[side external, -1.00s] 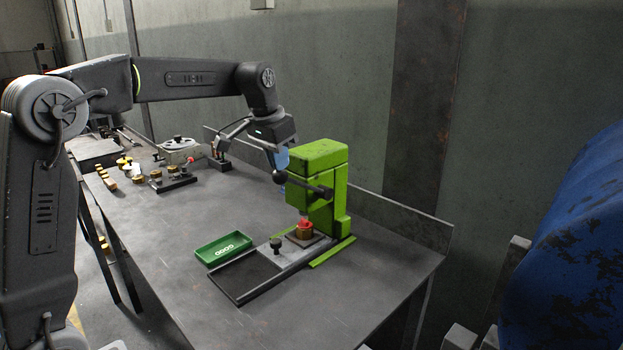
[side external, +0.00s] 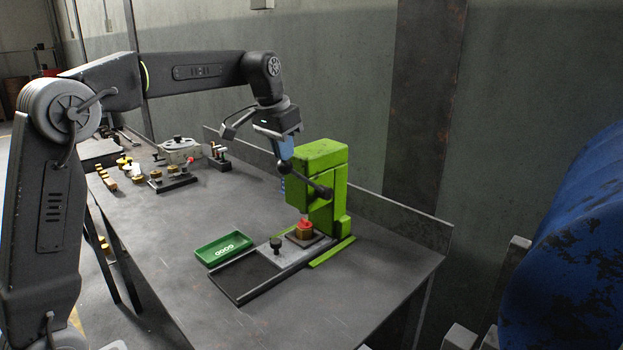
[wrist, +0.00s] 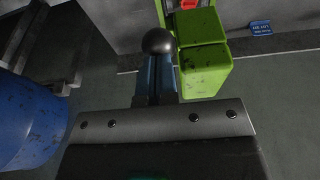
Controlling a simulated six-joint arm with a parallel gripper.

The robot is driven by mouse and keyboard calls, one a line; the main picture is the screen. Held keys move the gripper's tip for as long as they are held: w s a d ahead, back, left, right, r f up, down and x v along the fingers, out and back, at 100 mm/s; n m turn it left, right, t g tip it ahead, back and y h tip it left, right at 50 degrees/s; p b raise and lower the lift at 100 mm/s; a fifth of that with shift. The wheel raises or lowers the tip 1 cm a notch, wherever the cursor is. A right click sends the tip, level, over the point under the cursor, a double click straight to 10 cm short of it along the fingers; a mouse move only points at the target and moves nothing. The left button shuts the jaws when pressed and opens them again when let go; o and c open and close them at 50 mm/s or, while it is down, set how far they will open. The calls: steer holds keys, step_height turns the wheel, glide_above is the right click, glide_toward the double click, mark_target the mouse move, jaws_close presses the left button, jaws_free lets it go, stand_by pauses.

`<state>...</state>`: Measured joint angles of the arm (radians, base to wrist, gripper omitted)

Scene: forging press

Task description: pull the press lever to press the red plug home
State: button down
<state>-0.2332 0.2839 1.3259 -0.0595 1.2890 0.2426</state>
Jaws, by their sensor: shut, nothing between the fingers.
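The green press (side external: 322,165) stands on the bench. Its dark lever (side external: 304,179) ends in a black ball knob (side external: 285,167), left of the press head and a little higher than the hub end. The red plug (side external: 305,222) stands upright in a brass-coloured piece (side external: 304,233) under the press ram. My gripper (side external: 283,180) is shut and empty, its blue fingers pointing down at the knob and partly hidden behind it. In the wrist view the knob (wrist: 158,41) covers the fingertips; I cannot tell whether they touch.
A green tray (side external: 223,247) lies left of the press, near a dark plate (side external: 243,275) and a black knob (side external: 276,243). Several brass parts and a white pot (side external: 179,150) stand farther back. A blue drum (side external: 570,240) is at the right. The bench's front left is clear.

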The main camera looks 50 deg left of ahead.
steer(key=shift+r, duration=0.1)
steer(key=v, duration=0.2)
steer(key=w+v, duration=0.1)
steer(key=v, duration=0.2)
steer(key=shift+w+r, duration=0.1)
steer(key=shift+r, duration=0.35)
